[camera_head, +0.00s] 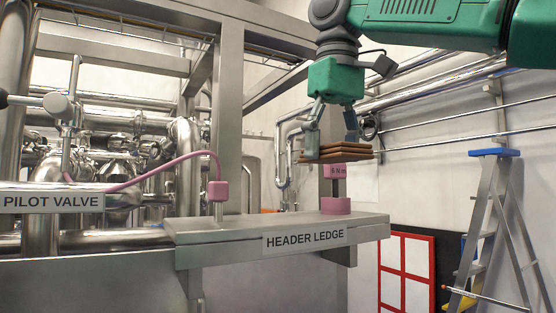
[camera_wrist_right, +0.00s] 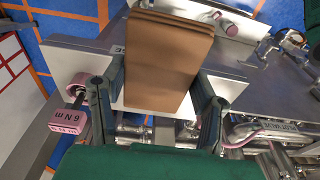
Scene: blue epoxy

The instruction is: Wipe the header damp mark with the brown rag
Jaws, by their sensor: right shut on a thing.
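The brown rag (camera_head: 334,153) is a folded, layered flat pad, held level in the air above the header ledge (camera_head: 205,232). My right gripper (camera_head: 332,141) points down and is shut on the rag. In the right wrist view the rag (camera_wrist_right: 168,60) lies between my right gripper's two fingers (camera_wrist_right: 162,88), with the ledge (camera_wrist_right: 65,62) below it. The rag is apart from the ledge top. I cannot make out the damp mark in either view.
A pink 6 N m tool (camera_head: 336,171) stands on the ledge's right part, just below the rag. A pink block with a hose (camera_head: 217,188) stands on a post at the left. Pipework fills the left; a stepladder (camera_head: 490,200) is at the right. The ledge's middle top is clear.

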